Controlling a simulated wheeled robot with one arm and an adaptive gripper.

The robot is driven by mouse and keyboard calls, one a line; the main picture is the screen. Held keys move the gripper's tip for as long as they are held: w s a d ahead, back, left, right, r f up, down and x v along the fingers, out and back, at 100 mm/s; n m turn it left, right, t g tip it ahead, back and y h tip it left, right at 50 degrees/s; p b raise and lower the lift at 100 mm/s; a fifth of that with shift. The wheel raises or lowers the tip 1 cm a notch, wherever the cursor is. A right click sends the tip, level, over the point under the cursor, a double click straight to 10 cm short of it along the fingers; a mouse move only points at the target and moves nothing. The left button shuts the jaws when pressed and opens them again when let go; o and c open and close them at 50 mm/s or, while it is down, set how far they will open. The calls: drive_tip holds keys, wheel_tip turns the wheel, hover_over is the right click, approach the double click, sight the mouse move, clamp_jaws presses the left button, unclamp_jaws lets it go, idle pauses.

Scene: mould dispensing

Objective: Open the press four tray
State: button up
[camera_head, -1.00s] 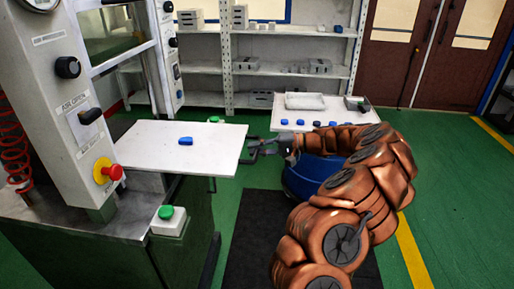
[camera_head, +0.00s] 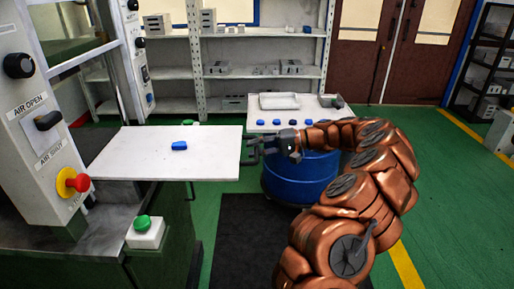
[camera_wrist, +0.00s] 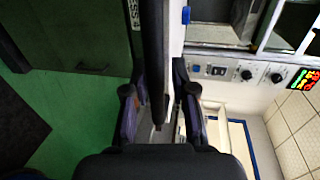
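The press tray (camera_head: 110,160) is a flat white plate that sticks out from the press on the left, with a blue piece (camera_head: 179,146) on top. My gripper (camera_head: 250,150) is at the tray's right edge, level with it. In the wrist view the tray's dark edge (camera_wrist: 153,60) runs upright between the two fingers (camera_wrist: 158,105), which stand apart on either side of it. The gripper looks open; I see no clear finger contact. The blue piece also shows in the wrist view (camera_wrist: 186,15). A label ending in "SS 4" is partly visible on the dark green press body (camera_wrist: 60,25).
A blue drum (camera_head: 300,178) stands behind my arm, beside a white table (camera_head: 325,113) with several blue pieces. Shelves (camera_head: 265,75) line the back. Green floor is free at right.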

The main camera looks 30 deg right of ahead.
drive_tip(key=shift+o, duration=1)
drive_tip(key=shift+d+f, duration=0.1)
drive_tip(key=v, duration=1.2)
